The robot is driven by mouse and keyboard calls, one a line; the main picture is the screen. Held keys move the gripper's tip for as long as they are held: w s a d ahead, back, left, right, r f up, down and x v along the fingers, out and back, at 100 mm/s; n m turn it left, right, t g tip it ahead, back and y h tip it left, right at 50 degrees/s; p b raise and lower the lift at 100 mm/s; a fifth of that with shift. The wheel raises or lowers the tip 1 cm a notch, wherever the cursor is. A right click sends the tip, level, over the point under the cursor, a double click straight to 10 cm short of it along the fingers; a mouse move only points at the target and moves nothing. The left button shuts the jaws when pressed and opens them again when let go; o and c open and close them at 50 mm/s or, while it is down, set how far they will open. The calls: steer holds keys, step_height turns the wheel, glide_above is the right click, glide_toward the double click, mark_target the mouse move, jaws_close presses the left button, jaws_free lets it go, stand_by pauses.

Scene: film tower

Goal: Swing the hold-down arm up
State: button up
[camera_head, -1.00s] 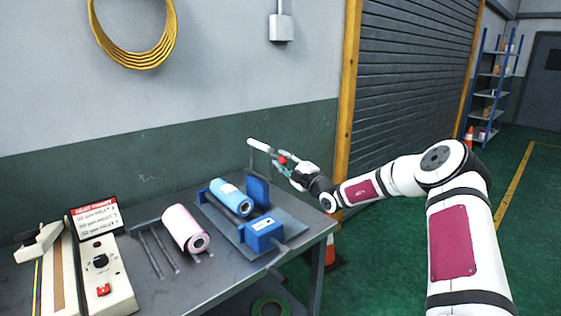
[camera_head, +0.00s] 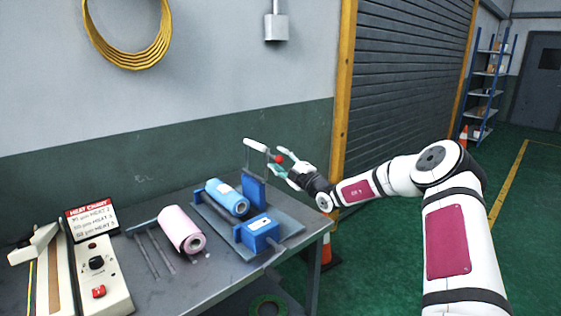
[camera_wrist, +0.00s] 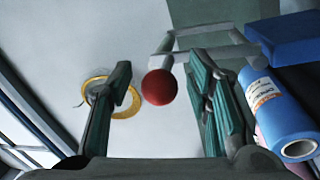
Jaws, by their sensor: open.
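The hold-down arm (camera_head: 256,145) is raised above the blue upright of the film stand (camera_head: 255,190). It has a pale roller and a red ball knob (camera_head: 279,158) at its right end. My gripper (camera_head: 281,162) is open at the knob. In the wrist view the red knob (camera_wrist: 159,87) shows between the two spread green fingers of my gripper (camera_wrist: 162,90), with a gap on each side. The light grey bars of the hold-down arm (camera_wrist: 208,30) run behind it. A blue film roll (camera_head: 228,197) lies in the stand below; it also shows in the wrist view (camera_wrist: 275,110).
A pink roll (camera_head: 182,230) lies on rods to the left of the stand. A control box (camera_head: 103,275) and sign (camera_head: 92,219) stand further left on the grey table (camera_head: 200,290). An orange cone (camera_head: 326,250) is beyond the table's right edge.

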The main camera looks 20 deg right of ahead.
steer(key=v, duration=1.2)
